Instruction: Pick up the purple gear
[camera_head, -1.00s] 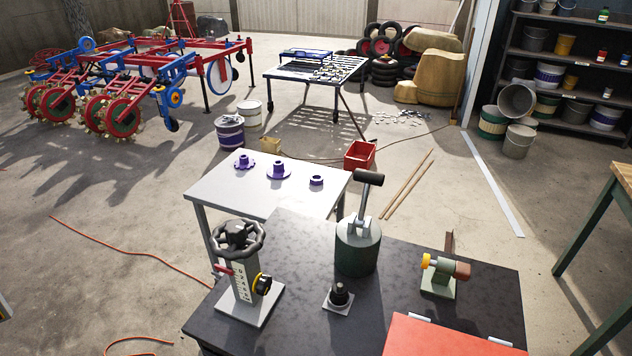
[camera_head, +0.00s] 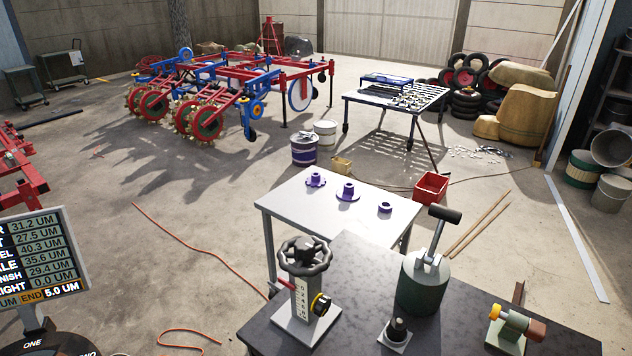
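Three purple parts stand in a row on a small white table (camera_head: 290,205) in the head view. The left one is a purple gear (camera_head: 315,179) with a toothed rim. The middle one is a purple flanged piece (camera_head: 348,192) with a raised hub. Neither of my grippers shows in the view.
A dark workbench (camera_head: 350,262) stands in front of the white table, bearing a handwheel press (camera_head: 303,285) and a green cylinder with a lever (camera_head: 424,280). A display screen (camera_head: 42,262) is at lower left. An orange cable (camera_head: 190,250) lies on open floor.

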